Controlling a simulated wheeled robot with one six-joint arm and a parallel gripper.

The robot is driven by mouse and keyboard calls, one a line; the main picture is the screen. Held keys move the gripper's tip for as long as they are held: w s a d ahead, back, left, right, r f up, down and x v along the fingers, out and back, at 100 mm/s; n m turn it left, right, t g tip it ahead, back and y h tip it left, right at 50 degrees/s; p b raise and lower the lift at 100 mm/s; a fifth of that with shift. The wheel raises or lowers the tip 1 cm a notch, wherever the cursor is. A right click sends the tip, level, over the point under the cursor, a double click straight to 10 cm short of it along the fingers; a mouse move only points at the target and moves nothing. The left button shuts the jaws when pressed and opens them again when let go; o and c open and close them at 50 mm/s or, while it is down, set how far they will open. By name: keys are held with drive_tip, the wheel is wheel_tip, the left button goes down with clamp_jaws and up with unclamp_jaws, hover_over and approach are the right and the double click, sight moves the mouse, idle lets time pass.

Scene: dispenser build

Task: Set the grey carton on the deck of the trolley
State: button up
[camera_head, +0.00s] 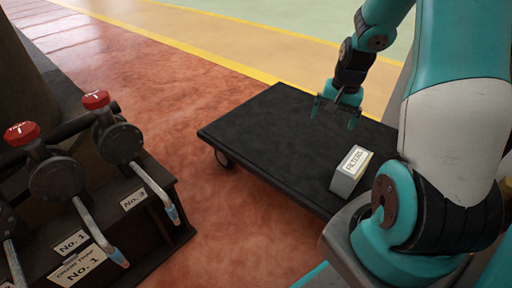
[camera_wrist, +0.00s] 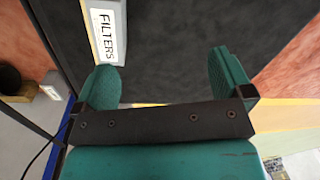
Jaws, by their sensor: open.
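The grey carton (camera_head: 351,171) with a white FILTERS label rests on the black deck of the trolley (camera_head: 262,135), near its right front edge. It also shows in the wrist view (camera_wrist: 106,30) at the top left, partly cut off by the frame. My gripper (camera_head: 336,112) is open and empty above the deck, behind the carton and apart from it. In the wrist view, the two teal fingers (camera_wrist: 167,82) are spread with bare deck between them.
A dark stand with red-topped dispenser valves (camera_head: 118,140) and numbered labels stands at the left. Red floor (camera_head: 235,240) lies clear between it and the trolley. The deck's left and middle are bare. A yellow-edged walkway (camera_head: 235,45) runs behind.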

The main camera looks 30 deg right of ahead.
drive_tip(key=w+a+r+n+y, duration=0.15)
drive_tip(key=a+r+n, duration=0.45)
drive_tip(key=a, duration=0.7)
drive_tip(key=s+a+r+n, duration=0.3)
drive_tip(key=s+a+n, duration=0.1)
drive_tip(key=a, duration=0.3)
drive_tip(key=s+a+r+n+y, duration=0.1)
drive_tip(key=s+a+r+n, duration=0.2)
drive_tip(key=s+a, duration=0.3)
drive_tip(key=s+a+r+n+y, duration=0.1)
drive_tip(key=s+a+r+n, duration=0.3)
drive_tip(key=a, duration=0.5)
drive_tip(key=shift+s+n+g, duration=0.4)
drive_tip(key=shift+s, duration=0.15)
drive_tip(key=shift+a, duration=0.1)
